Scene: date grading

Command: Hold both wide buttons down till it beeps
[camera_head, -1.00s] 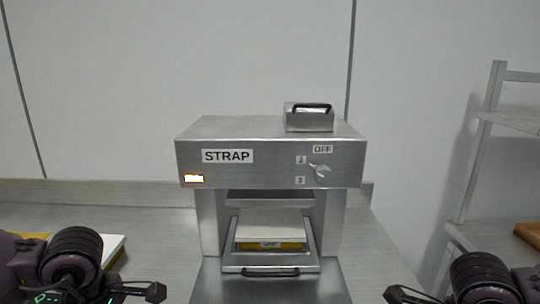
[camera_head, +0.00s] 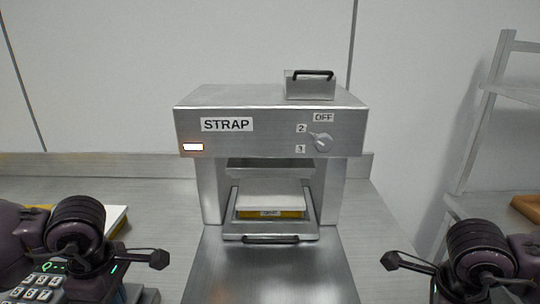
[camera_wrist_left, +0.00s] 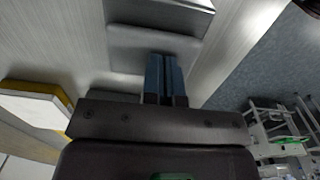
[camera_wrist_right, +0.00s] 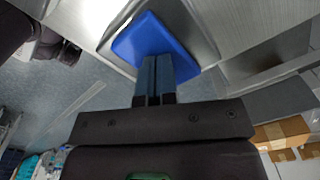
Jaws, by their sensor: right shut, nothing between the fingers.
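The steel press (camera_head: 270,125) marked STRAP stands in the middle of the head view, with a lit orange-white lamp and a dial. One wide blue button (camera_wrist_right: 155,48) shows in the right wrist view. My right gripper (camera_wrist_right: 155,75) is shut and empty, its tips over the button's near edge; contact cannot be told. In the left wrist view, my left gripper (camera_wrist_left: 165,72) looks shut, its tips at a plain grey block (camera_wrist_left: 150,42). No blue button shows there. In the head view both gripper tips are out of frame.
A white and yellow pack lies in the press's open drawer (camera_head: 270,237). A grey keypad device (camera_head: 38,288) stands at the lower left, with a white board (camera_head: 118,217) behind it. A shelf rack (camera_head: 490,110) stands at the right. The steel plate before the drawer is clear.

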